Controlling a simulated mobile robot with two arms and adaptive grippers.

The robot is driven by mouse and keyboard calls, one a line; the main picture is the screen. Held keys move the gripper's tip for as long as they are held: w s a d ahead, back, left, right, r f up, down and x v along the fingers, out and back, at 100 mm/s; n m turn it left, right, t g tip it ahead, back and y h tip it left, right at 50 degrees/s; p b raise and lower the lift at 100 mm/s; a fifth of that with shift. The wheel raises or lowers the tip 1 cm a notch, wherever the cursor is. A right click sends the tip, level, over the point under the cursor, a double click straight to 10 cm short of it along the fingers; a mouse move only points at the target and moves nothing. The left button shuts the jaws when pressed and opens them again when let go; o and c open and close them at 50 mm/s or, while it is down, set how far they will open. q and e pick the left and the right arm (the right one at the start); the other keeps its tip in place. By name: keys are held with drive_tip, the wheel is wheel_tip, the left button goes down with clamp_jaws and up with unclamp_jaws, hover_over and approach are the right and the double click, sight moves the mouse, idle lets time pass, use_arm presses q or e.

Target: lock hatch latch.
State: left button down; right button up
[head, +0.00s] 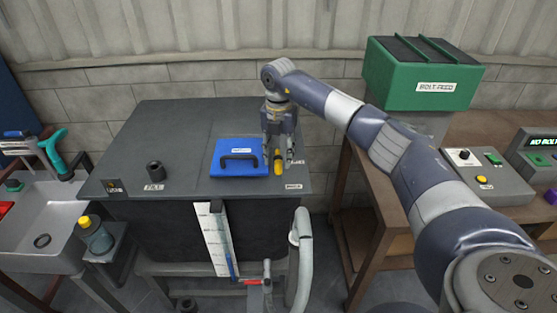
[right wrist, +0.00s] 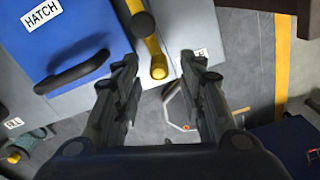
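The blue hatch (head: 229,168) with a black handle lies closed on top of the dark grey tank (head: 190,125). It also shows at upper left in the right wrist view (right wrist: 75,30), with a HATCH label. The yellow latch (head: 278,164) sits at the hatch's right edge. In the right wrist view the latch (right wrist: 150,40) has a round knob at its near end, between the lines of my fingers. My right gripper (head: 282,158) points down over the latch, open, with fingers apart and nothing visibly held. Whether a finger touches the latch is unclear. My left gripper is out of view.
A black round fill neck (head: 155,170) stands on the tank left of the hatch. A sink (head: 50,235) is at left. A green bolt feed bin (head: 415,90) and a bench with a control box (head: 487,180) are at right. A pale curved pipe (head: 302,255) rises in front.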

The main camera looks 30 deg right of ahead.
sight(278, 161)
drive_tip(key=shift+f+p, duration=0.3)
drive_tip(key=shift+f, duration=1.45)
drive_tip(key=shift+a, duration=0.1)
clamp_jaws()
